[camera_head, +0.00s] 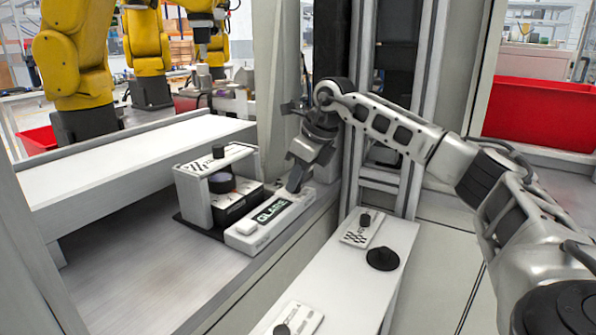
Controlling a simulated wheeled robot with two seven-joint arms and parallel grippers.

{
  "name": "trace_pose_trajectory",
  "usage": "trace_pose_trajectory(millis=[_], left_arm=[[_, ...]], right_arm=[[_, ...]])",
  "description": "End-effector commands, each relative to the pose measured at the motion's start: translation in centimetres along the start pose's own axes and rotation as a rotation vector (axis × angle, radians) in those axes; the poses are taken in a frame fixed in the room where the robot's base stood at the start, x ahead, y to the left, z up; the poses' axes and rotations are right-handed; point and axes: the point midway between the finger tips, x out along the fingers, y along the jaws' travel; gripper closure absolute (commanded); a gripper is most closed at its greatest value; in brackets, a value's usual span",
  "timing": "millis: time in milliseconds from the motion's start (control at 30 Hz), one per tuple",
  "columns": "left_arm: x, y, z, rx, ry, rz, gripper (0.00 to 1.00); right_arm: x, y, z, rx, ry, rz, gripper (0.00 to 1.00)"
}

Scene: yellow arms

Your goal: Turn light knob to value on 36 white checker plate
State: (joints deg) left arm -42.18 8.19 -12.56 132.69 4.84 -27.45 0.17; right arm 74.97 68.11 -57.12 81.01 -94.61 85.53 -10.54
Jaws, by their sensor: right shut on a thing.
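A white plate with a black checker pattern and a black knob (362,228) lies on the white table at right. A second white checker plate (196,166) with a black knob (218,151) tops the small white stand at centre left. The number 36 is not readable on either. My right gripper (294,183) reaches down to the far end of the white box marked GLASS (247,236), right of the stand. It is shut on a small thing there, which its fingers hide. It is apart from both checker plates. My left gripper is not in view.
A black cone-shaped piece (382,258) and another knobbed white plate (295,318) sit on the white table (352,290). A grey frame post stands behind my right gripper. The grey bench (130,275) is clear at front left. Yellow arms (72,55) stand behind.

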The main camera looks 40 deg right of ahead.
Motion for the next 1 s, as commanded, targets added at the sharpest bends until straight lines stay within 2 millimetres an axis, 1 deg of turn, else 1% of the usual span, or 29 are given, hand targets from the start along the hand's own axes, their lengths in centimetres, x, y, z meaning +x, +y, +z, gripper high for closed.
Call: trace_pose_trajectory(millis=[67, 300, 600, 867, 1000], left_arm=[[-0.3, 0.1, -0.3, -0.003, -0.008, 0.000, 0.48], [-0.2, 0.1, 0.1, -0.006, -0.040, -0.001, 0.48], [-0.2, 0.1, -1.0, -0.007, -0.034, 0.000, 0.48], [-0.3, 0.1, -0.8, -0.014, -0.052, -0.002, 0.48], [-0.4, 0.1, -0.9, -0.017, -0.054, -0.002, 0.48]], right_arm=[[-0.3, 0.1, 0.1, 0.064, 0.001, -0.027, 1.00], [-0.2, 0.2, 0.1, 0.275, -0.001, -0.116, 1.00], [-0.1, 0.4, 0.3, 0.538, -0.002, -0.223, 1.00], [-0.1, 0.5, 0.4, 0.747, -0.003, -0.310, 1.00], [0.0, 0.5, 0.4, 0.837, -0.002, -0.346, 1.00]])
